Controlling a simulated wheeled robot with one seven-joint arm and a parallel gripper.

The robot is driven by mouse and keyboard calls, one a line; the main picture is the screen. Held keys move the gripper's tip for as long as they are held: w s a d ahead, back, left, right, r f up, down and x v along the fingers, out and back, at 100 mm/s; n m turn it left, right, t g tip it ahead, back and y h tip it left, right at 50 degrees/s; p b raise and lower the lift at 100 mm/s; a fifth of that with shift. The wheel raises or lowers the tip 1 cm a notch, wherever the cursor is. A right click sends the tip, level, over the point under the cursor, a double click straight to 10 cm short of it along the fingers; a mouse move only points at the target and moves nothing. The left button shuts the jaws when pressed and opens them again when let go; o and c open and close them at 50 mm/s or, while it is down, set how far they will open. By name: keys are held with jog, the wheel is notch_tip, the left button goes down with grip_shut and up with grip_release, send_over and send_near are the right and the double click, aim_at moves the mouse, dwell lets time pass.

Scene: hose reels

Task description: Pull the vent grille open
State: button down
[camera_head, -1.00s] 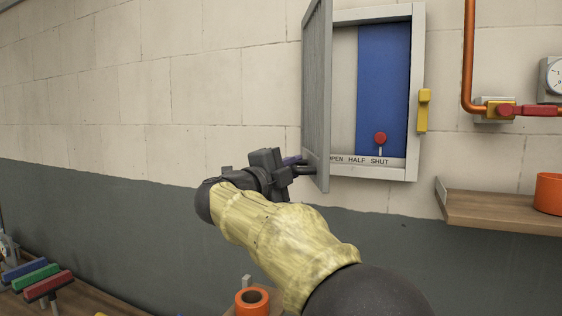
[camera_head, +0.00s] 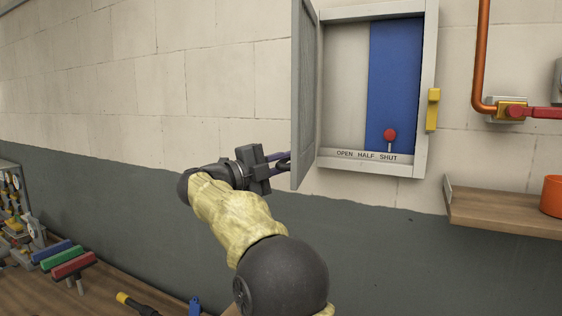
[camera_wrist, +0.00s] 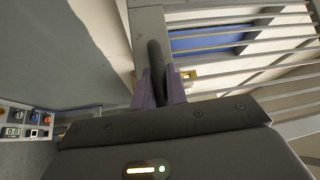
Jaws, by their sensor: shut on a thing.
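The vent grille (camera_head: 305,100) is a grey hinged door on the left side of a wall box. It stands swung out from the wall, well open, seen nearly edge-on. My gripper (camera_head: 279,162) is at its lower free edge, shut on the dark grille handle (camera_wrist: 156,68). In the wrist view, the purple fingers of my gripper (camera_wrist: 160,92) lie on both sides of the handle, beside the slats. Inside the open box (camera_head: 428,100) is a blue panel (camera_head: 398,80) with a red knob (camera_head: 390,135), above the words OPEN HALF SHUT.
A yellow latch (camera_head: 433,110) is on the box's right side. Orange pipe (camera_head: 482,60) and a wooden shelf (camera_head: 500,211) with an orange cup (camera_head: 552,196) are further right. The wall left of the grille is clear.

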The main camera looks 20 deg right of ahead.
jog(key=c, duration=1.4)
grip_release()
jog(key=shift+a+f+b, duration=0.2)
jog(key=shift+a+b, duration=0.2)
jog(key=shift+a, duration=0.15)
jog(key=b+v, duration=0.5)
jog(key=v, duration=1.1)
jog(key=shift+s+r, duration=0.2)
jog(key=shift+a, duration=0.15)
